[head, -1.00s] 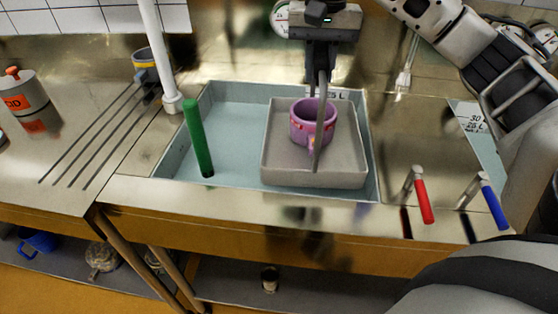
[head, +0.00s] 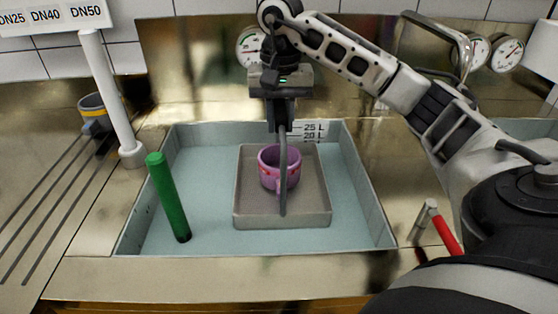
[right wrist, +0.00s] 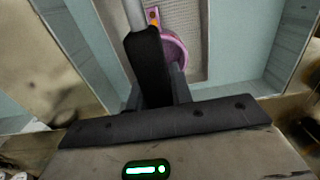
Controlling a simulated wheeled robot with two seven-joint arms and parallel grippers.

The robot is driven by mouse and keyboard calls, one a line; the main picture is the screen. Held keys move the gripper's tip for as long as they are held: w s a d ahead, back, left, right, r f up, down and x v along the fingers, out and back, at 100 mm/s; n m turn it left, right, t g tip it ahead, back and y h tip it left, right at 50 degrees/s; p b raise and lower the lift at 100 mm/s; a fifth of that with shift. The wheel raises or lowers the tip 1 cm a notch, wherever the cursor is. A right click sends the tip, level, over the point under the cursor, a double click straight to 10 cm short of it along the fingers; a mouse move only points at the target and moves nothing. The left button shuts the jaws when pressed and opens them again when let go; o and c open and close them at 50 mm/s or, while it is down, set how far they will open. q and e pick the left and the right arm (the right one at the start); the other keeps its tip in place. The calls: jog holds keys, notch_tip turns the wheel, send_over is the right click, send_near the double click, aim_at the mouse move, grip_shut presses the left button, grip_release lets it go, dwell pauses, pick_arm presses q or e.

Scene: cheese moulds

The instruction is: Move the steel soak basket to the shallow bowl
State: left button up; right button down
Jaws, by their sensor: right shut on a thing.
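The steel soak basket (head: 325,221) is a grey rectangular tray with an arched handle, inside the left sink bowl (head: 205,238). A pink mug (head: 270,172) stands in the basket. My right gripper (head: 281,125) is above the basket, shut on its handle. In the right wrist view, the jaws (right wrist: 155,75) hold the grey handle (right wrist: 135,14), with the mug (right wrist: 174,48) and the basket's perforated floor beyond. I cannot tell whether the basket touches the bowl floor. A sliver of another bowl (head: 522,128) shows at the right. I cannot tell which bowl is the shallow one. My left gripper is not in view.
A green upright pipe (head: 168,197) stands in the bowl left of the basket. A white post (head: 113,100) rises beside the bowl. A red-handled tap (head: 445,236) is at the right. Dial gauges (head: 250,46) are on the back wall.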

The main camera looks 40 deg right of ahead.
jog(key=shift+w+f, duration=0.1)
jog(key=shift+f, duration=3.75)
jog(key=c, duration=1.3)
grip_release()
jog(key=shift+f, duration=0.15)
jog(key=shift+o, duration=0.2)
